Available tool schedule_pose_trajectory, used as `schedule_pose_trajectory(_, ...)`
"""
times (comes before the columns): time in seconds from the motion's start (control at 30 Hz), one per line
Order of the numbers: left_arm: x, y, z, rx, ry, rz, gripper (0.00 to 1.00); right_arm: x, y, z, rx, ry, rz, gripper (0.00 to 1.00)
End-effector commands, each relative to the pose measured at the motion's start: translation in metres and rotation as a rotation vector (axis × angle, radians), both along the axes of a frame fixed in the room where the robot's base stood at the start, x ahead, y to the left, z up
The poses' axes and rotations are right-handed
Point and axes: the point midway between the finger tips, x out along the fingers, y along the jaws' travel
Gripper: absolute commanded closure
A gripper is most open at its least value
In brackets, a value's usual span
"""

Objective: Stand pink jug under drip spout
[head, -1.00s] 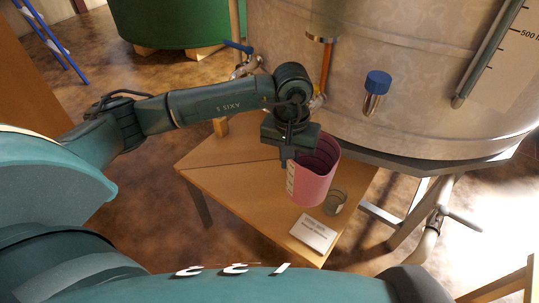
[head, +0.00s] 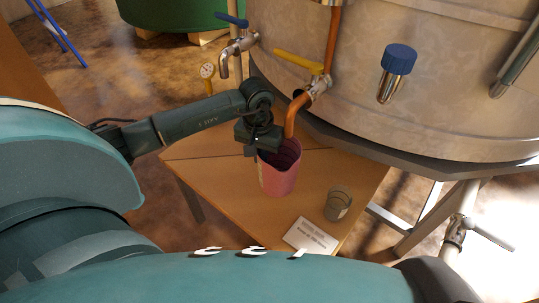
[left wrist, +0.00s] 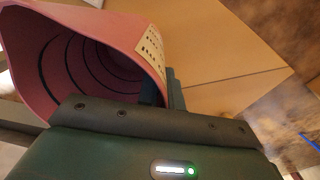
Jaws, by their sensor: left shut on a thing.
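The pink jug (head: 282,178) is upright in the head view, its open mouth facing up. My left gripper (head: 257,148) is shut on the left side of its rim. The left wrist view shows the jug's ringed inside (left wrist: 95,60) and a pale scale label; the gripper (left wrist: 165,92) grips the wall beside that label. A copper spout (head: 293,115) with a yellow lever comes down from the large vat, its lower end appearing just above the back of the jug's mouth. I cannot tell whether the jug's base touches the table. My right gripper is not in view.
The wooden table (head: 215,185) has free room left of the jug. A small grey cup (head: 338,204) and a white card (head: 311,236) are at its right front. A blue-handled tap (head: 236,48) and a blue-capped fitting (head: 397,68) flank the spout on the vat (head: 450,110).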

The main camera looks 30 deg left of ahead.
Motion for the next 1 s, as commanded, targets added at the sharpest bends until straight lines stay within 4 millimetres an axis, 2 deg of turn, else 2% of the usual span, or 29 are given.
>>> schedule_pose_trajectory(0.03, -0.002, -0.012, -0.006, -0.017, 0.0, -0.016, 1.0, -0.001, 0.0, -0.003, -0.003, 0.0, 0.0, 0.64)
schedule_pose_trajectory(0.1, -0.002, -0.014, -0.01, -0.019, 0.002, -0.019, 1.0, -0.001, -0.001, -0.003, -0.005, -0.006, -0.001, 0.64)
schedule_pose_trajectory(0.6, -0.002, -0.011, -0.061, -0.015, 0.002, -0.014, 1.0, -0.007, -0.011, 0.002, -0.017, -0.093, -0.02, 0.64)
schedule_pose_trajectory(1.0, -0.001, -0.01, -0.07, -0.012, 0.0, -0.013, 1.0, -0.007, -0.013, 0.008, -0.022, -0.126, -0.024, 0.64)
